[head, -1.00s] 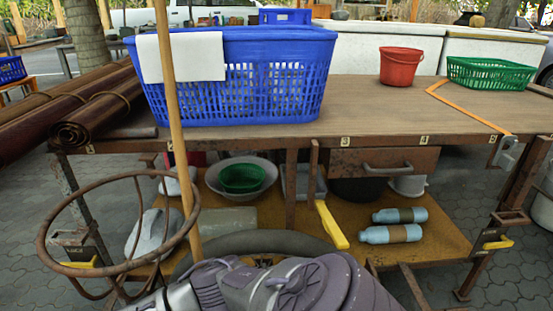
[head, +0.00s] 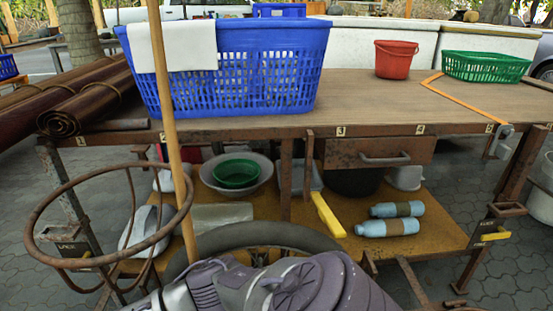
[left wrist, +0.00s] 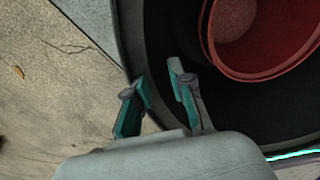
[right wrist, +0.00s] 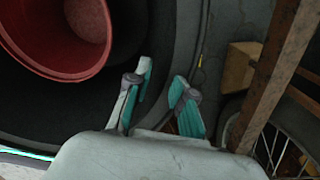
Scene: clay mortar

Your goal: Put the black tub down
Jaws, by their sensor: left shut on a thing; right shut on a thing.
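The black tub (left wrist: 165,30) fills much of the left wrist view. It also fills the left of the right wrist view (right wrist: 135,25). A red bucket (left wrist: 255,40) is inside it and shows in the right wrist view too (right wrist: 60,40). My left gripper (left wrist: 160,85) is shut on the tub's rim, one finger inside and one outside. My right gripper (right wrist: 163,80) is shut on the rim at another side. Neither gripper shows in the head view. I cannot tell whether the tub's bottom touches anything.
The workbench (head: 300,128) bears a blue basket (head: 235,70), a red pail (head: 393,60) and a green basket (head: 485,66). A rusty hoop (head: 40,225) and wooden pole (head: 170,120) stand in front. A dark curved rim (head: 255,234) lies behind my arm.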

